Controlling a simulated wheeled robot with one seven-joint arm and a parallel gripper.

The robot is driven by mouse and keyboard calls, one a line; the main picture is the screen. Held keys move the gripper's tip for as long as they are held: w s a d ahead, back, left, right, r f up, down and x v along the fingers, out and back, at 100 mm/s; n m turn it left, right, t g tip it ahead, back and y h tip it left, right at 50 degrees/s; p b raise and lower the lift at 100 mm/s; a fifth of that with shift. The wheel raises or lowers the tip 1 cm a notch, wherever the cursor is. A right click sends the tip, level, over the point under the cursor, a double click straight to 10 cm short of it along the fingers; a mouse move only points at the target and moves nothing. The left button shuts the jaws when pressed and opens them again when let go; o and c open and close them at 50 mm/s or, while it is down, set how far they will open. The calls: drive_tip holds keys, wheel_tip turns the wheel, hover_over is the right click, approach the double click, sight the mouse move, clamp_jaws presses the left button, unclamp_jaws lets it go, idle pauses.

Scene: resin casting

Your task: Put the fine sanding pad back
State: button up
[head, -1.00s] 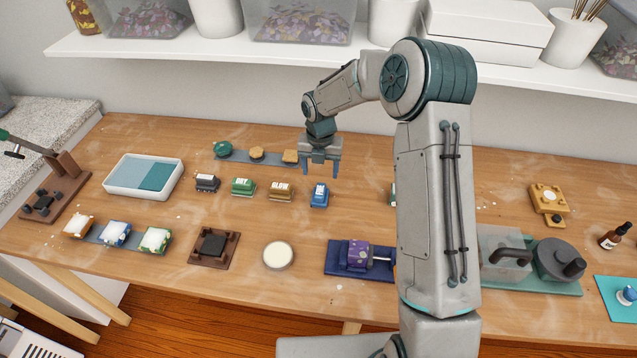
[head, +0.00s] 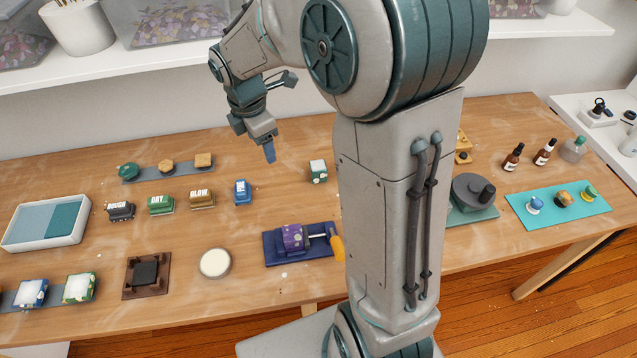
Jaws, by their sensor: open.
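My gripper (head: 268,152) is open and empty, pointing down above the back of the wooden table. It is seen nearly edge-on, so the gap between its fingers is hard to see. No object is clearly marked as the fine sanding pad. A small green block with a white top (head: 318,171) stands alone to the right of my gripper. A blue labelled block (head: 242,192) stands below and left of it, its label too small to read. It ends a row with a dark block (head: 121,211), a green block (head: 160,205) and a brown block (head: 202,199).
A grey strip (head: 145,175) bears three small pieces at the back left. White-topped blocks (head: 80,288) sit at the front left, near a two-tone tray (head: 75,238). A blue base (head: 275,254) holds a purple item. My arm hides part of the table right of centre.

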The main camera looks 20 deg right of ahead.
drive_tip(key=s+d+r+m+t, duration=0.1)
drive_tip(key=s+d+r+m, duration=0.1)
drive_tip(key=s+m, duration=0.8)
drive_tip(key=s+d+r+m+t+y, duration=0.1)
drive_tip(key=s+d+r+m, duration=0.2)
drive_tip(key=s+m, duration=0.7)
drive_tip(key=shift+s+r+m, duration=0.25)
drive_tip(key=shift+m, duration=0.05)
